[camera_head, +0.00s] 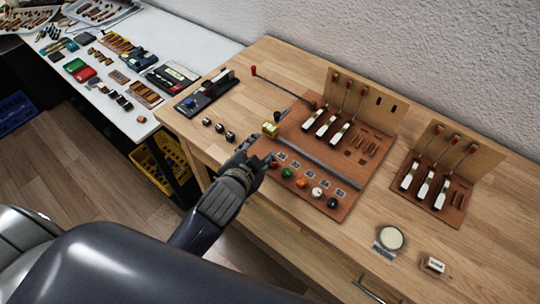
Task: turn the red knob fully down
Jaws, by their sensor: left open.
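The red knob (274,164) is at the left end of a row of coloured knobs along the front of a reddish-brown board on the wooden table. It is small and partly crowded by my gripper, so its turn angle cannot be read. My left gripper (262,158) comes in from the lower left and is open, its fingertips close beside the red knob. Whether they touch it I cannot tell. My right gripper is not in view.
Green (287,173), orange (302,182), white (317,194) and black (332,203) knobs continue the row. A second lever stand (440,170) is at right.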

